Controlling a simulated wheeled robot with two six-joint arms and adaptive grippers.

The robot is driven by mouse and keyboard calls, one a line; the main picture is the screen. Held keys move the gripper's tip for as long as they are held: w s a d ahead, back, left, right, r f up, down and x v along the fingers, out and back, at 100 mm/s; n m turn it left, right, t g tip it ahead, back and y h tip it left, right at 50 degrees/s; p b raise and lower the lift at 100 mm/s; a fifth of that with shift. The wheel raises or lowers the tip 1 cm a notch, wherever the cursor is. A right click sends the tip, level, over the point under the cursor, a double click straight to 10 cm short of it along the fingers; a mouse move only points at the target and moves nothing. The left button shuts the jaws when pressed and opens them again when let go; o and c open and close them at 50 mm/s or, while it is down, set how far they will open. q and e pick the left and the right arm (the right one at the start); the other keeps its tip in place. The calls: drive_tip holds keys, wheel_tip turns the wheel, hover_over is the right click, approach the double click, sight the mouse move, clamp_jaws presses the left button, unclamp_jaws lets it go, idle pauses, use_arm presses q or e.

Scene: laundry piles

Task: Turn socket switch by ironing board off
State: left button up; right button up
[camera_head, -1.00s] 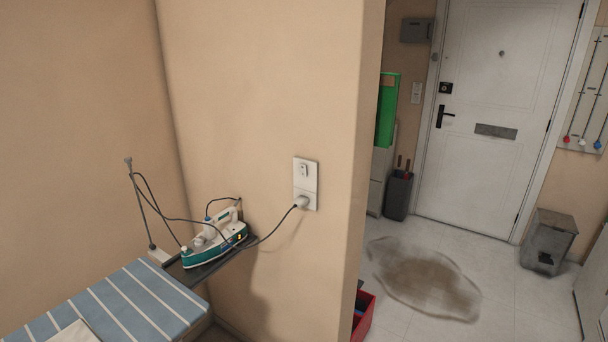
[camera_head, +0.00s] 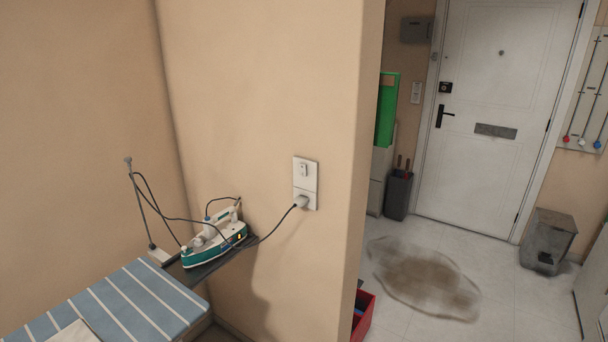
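A white socket plate (camera_head: 311,182) is fixed on the beige wall, to the right of the ironing board. A small switch (camera_head: 304,170) sits in its upper part; I cannot tell its position. A plug (camera_head: 301,201) is in its lower part, with a dark cord running left to the iron. The ironing board (camera_head: 128,303) has a blue and white striped cover and stands at the lower left. A teal and white iron (camera_head: 213,241) rests on the dark rest at its end, with a small orange light showing. Neither gripper is in view.
The wall ends in a corner (camera_head: 366,170) just right of the socket. Beyond it are a white door (camera_head: 494,110), a dark stain (camera_head: 425,279) on the tiled floor, a grey bin (camera_head: 548,240) and a red crate (camera_head: 363,318) by the wall's foot.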

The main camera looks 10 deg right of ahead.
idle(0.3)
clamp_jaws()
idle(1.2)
